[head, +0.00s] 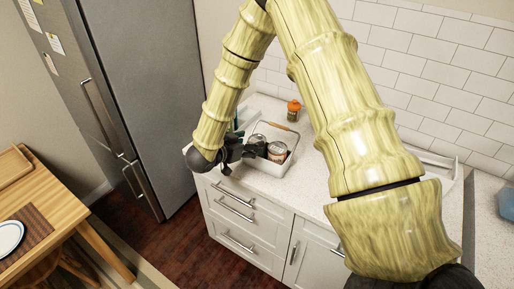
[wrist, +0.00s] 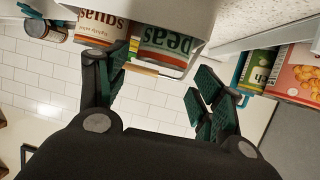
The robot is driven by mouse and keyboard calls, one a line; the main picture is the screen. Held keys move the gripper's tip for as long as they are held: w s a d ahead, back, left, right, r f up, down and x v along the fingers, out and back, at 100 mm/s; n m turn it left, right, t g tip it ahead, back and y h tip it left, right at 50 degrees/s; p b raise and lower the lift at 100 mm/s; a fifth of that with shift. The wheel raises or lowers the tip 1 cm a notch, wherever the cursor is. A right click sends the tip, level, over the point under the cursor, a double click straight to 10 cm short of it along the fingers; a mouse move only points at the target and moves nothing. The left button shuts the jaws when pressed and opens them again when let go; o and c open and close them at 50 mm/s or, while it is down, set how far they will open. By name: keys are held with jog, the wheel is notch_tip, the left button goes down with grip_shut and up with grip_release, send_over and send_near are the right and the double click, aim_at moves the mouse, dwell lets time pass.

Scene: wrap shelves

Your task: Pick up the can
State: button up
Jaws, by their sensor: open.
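Two cans stand close together in a white open container on the counter; in the head view one is the left can (head: 258,142) and one the right can (head: 277,152). The wrist view shows a can marked "Peas" (wrist: 168,42) and a can marked "squas" (wrist: 101,28), each only partly visible. I cannot tell which one the task means. My gripper (head: 240,150) is beside the left side of the container, close to the cans. In the wrist view my gripper (wrist: 160,82) is open, with nothing between its green-padded fingers.
The white container (head: 283,170) has a wooden-grip handle. An orange-topped jar (head: 293,109) stands behind it. A tiled wall (head: 430,60) backs the counter. A grey refrigerator (head: 135,80) is at the left. The counter (head: 312,172) is clear right of the container.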

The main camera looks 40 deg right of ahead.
aim_at(257, 139)
jog(key=shift+p+x, duration=0.8)
jog(key=shift+x, duration=1.05)
jog(key=shift+w+r, duration=0.1)
jog(key=c, duration=1.2)
jog(key=shift+c, duration=0.4)
jog(key=shift+r, duration=0.1)
